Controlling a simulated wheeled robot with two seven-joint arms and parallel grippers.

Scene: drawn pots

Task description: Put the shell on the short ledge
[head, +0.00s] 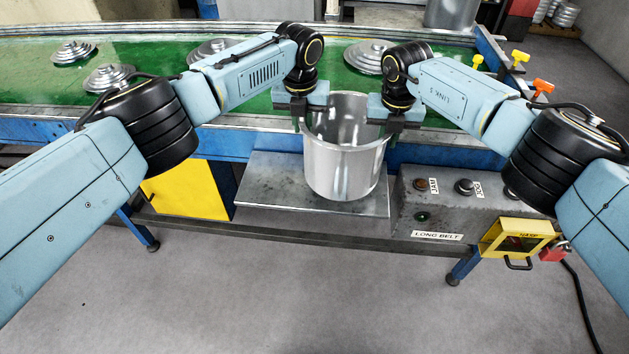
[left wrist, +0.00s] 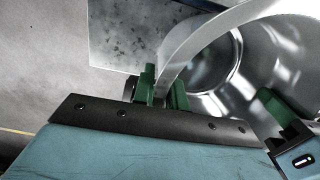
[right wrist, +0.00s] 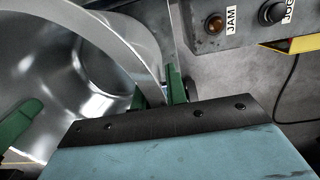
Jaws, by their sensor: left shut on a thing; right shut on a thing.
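The shell (head: 345,155) is a shiny, open, silver pot, upright at the front edge of the belt. My left gripper (head: 298,118) is shut on its left rim, and my right gripper (head: 387,125) is shut on its right rim. The rim runs between the green fingers in the left wrist view (left wrist: 163,90) and the right wrist view (right wrist: 158,92). The short ledge (head: 270,185) is a grey metal plate under the shell, jutting out from the belt frame. It also shows in the left wrist view (left wrist: 115,35). I cannot tell whether the shell's bottom touches it.
A green belt (head: 150,75) behind carries several silver lids (head: 108,77). A grey control box (head: 435,205) labelled LONG BELT stands right of the ledge. A yellow panel (head: 185,190) is to its left. Grey floor (head: 280,290) lies open in front.

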